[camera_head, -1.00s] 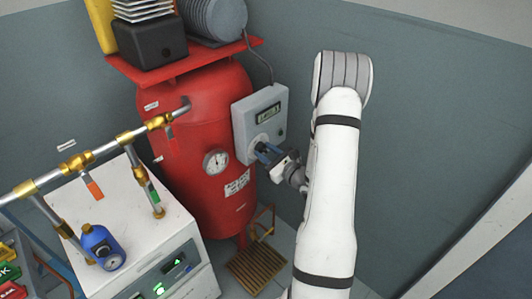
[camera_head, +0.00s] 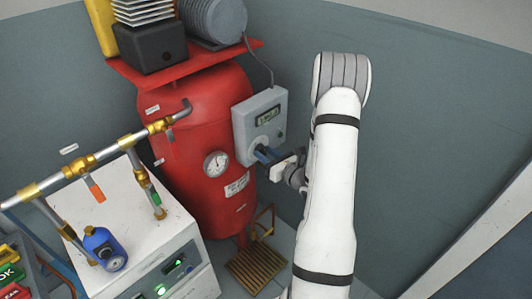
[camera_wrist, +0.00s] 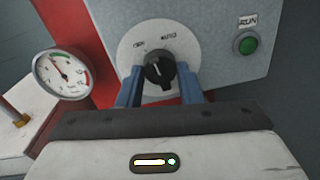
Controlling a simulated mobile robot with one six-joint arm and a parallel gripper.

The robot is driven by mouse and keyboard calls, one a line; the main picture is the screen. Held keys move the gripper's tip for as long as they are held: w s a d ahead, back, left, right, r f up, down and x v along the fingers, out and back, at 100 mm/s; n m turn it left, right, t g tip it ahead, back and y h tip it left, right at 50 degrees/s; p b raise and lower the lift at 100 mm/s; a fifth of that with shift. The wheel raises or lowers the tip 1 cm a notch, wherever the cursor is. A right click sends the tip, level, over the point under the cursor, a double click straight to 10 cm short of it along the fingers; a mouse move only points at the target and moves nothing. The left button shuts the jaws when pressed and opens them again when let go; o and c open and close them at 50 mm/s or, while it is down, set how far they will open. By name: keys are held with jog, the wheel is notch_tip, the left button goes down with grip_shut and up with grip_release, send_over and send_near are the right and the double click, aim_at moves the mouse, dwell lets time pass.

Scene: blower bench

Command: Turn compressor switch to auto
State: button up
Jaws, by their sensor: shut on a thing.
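The compressor switch (camera_wrist: 157,72) is a black knob on a round white dial (camera_wrist: 127,54) in the wrist view. The dial has two labels, OFF at upper left and AUTO at upper right. The knob's pale mark points roughly upward, between the labels; its exact angle is hard to tell. My gripper (camera_wrist: 160,80) has its blue fingers on both sides of the knob and is shut on it. In the head view my gripper (camera_head: 264,156) is at the grey control box (camera_head: 262,110) on the red compressor tank (camera_head: 205,130), and hides the knob there.
A green RUN button (camera_wrist: 248,44) sits right of the dial. A pressure gauge (camera_wrist: 62,73) is at left, also on the tank in the head view (camera_head: 216,164). Brass-fitted pipes (camera_head: 90,160) and a white cabinet (camera_head: 130,210) stand left.

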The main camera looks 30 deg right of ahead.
jog(key=m+p, duration=0.2)
jog(key=m, duration=0.2)
jog(key=shift+r+g, duration=0.15)
jog(key=shift+g, duration=0.15)
jog(key=shift+m+p, duration=0.65)
jog(key=shift+m, duration=0.95)
jog(key=o, duration=1)
jog(key=v, duration=0.8)
